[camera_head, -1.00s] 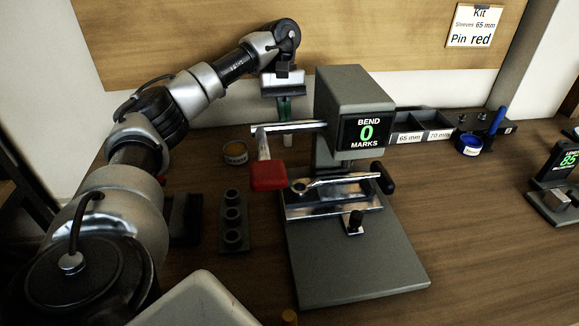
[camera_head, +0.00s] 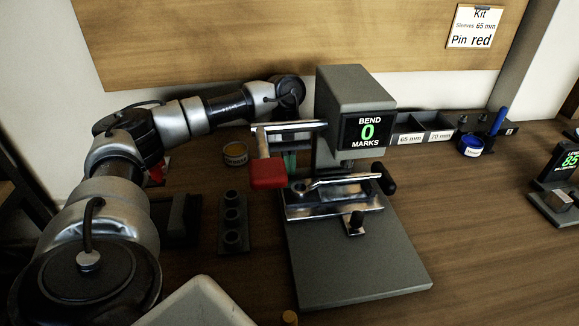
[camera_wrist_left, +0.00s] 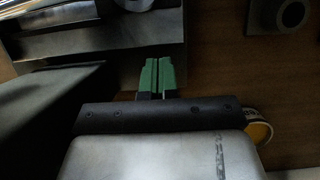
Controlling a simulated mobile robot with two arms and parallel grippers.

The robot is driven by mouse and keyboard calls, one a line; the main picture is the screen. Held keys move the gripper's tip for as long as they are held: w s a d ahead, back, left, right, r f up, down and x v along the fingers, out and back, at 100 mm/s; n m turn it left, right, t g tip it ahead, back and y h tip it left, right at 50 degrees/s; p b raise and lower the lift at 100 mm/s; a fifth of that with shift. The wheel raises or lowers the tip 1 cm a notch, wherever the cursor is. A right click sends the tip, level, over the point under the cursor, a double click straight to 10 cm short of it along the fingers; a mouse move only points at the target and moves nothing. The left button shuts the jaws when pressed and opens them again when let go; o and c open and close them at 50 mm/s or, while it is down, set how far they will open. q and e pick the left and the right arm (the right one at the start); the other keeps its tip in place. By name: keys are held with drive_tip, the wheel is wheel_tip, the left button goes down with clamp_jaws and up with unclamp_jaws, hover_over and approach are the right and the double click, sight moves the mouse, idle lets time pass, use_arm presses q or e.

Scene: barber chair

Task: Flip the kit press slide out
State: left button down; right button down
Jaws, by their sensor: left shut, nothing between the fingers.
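The grey press (camera_head: 355,88) stands mid-table with a display reading "BEND 0 MARKS". Its lever has a red handle (camera_head: 268,174) at the left. The chrome slide (camera_head: 330,206) sits low on the press, above the grey base plate (camera_head: 360,268), with a black knob (camera_head: 356,219) at its front. My left gripper (camera_head: 289,161) is behind and below the lever, mostly hidden by it. In the left wrist view its green fingers (camera_wrist_left: 157,74) are together and empty, close to the press's edge and chrome parts (camera_wrist_left: 75,20). My right gripper is out of view.
A black holder with round cups (camera_head: 233,221) stands left of the press. A small tin (camera_head: 235,154) is behind it. Labelled bins (camera_head: 420,127) and a blue pin cup (camera_head: 470,145) are at the back right. The wood right of the base is clear.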

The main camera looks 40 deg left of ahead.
sight(293, 180)
use_arm(q)
drive_tip(key=shift+s+d, duration=0.35)
drive_tip(key=shift+d, duration=0.05)
drive_tip(key=shift+s+d, duration=0.2)
drive_tip(key=shift+d, duration=0.05)
drive_tip(key=s+d, duration=0.2)
drive_tip(key=shift+s+d, duration=0.1)
drive_tip(key=shift+d, duration=0.3)
